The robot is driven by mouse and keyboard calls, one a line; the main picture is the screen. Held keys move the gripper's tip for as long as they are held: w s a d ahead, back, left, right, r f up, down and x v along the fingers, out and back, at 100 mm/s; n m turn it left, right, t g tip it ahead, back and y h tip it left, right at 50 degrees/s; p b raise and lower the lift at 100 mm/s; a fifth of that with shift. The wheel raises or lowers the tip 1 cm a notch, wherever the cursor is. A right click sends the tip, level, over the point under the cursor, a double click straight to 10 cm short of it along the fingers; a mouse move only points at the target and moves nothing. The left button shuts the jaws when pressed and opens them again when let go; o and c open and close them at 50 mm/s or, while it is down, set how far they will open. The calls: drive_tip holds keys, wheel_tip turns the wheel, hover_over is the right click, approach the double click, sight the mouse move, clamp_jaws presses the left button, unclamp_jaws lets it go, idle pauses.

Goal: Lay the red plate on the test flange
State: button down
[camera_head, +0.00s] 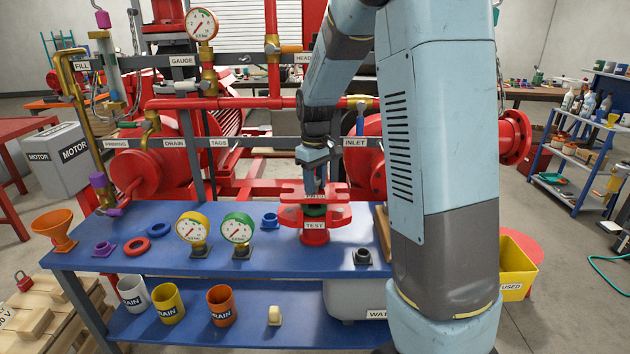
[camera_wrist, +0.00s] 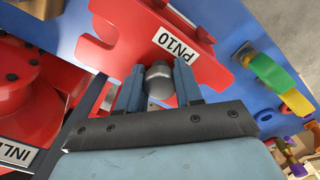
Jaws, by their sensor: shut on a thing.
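The red plate (camera_head: 337,214) is a notched plate with a PN10 label. In the wrist view the red plate (camera_wrist: 133,32) fills the top middle. My gripper (camera_head: 315,188) is above it, with its fingers (camera_wrist: 160,85) shut on the plate's round grey stem (camera_wrist: 158,78). The test flange (camera_head: 314,237), a red stand labelled TEST, is directly below the plate on the blue bench. A green ring (camera_head: 315,211) shows at the flange top.
On the blue bench (camera_head: 275,252), yellow (camera_head: 193,230) and green (camera_head: 237,229) gauges stand left of the flange, with a blue fitting (camera_head: 269,221) closer. A dark fitting (camera_head: 362,257) sits to the right. Red pipework (camera_head: 250,103) stands behind.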

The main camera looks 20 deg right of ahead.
drive_tip(key=shift+f, duration=1.65)
idle(0.4)
drive_tip(key=c, duration=0.7)
unclamp_jaws()
drive_tip(key=shift+o, duration=0.2)
wheel_tip(320, 180, up, 13)
drive_tip(key=shift+a+f, duration=0.1)
drive_tip(key=shift+f, duration=0.1)
drive_tip(key=shift+r, duration=0.65)
drive_tip(key=s+r+m+t, duration=0.2)
drive_tip(key=s, duration=1.2)
drive_tip(key=s+r+m+t, duration=0.2)
drive_tip(key=s+m+t, duration=0.1)
drive_tip(key=s, duration=1.1)
drive_tip(key=shift+t, duration=0.3)
